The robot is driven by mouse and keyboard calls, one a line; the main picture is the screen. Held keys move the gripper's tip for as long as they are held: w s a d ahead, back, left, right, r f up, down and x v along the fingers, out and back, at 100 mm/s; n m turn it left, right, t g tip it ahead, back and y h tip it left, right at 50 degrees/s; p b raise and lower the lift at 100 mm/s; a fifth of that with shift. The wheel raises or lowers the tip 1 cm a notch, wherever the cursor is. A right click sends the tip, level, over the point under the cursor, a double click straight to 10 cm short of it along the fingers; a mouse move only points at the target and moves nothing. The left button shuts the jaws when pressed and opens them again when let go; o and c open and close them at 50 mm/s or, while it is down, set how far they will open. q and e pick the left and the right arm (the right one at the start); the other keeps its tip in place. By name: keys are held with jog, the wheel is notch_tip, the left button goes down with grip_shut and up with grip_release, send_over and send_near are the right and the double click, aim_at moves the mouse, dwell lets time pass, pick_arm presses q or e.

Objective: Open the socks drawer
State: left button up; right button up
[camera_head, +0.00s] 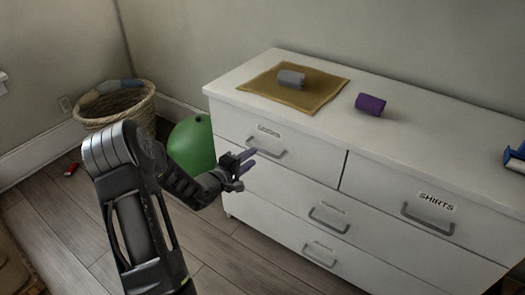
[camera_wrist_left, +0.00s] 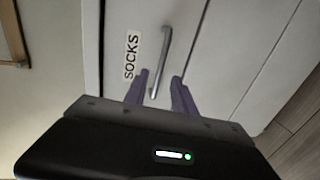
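The socks drawer (camera_head: 310,173) is the top left drawer of a white dresser, and it looks shut. Its label reads SOCKS in the left wrist view (camera_wrist_left: 131,56). Its grey bar handle (camera_head: 267,153) also shows in the left wrist view (camera_wrist_left: 165,55). My left gripper (camera_head: 248,161) is at the left end of this handle, in front of the drawer. In the left wrist view its two purple fingers (camera_wrist_left: 159,88) are apart, with the handle's near end between them. I cannot tell whether they touch it. My right gripper is not in view.
A drawer labelled SHIRTS (camera_head: 428,205) is at the right. A yellow cloth (camera_head: 260,84) with a grey roll (camera_head: 291,79) and a purple roll (camera_head: 370,104) lie on top. A green balloon-like object (camera_head: 191,146) and a wicker basket (camera_head: 117,107) stand left of the dresser.

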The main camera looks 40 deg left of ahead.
aim_at(262, 151)
pick_arm(q)
jog(key=x, duration=0.7)
jog(key=shift+w, duration=0.25)
jog(key=shift+c, duration=0.3)
grip_shut()
dwell(0.9)
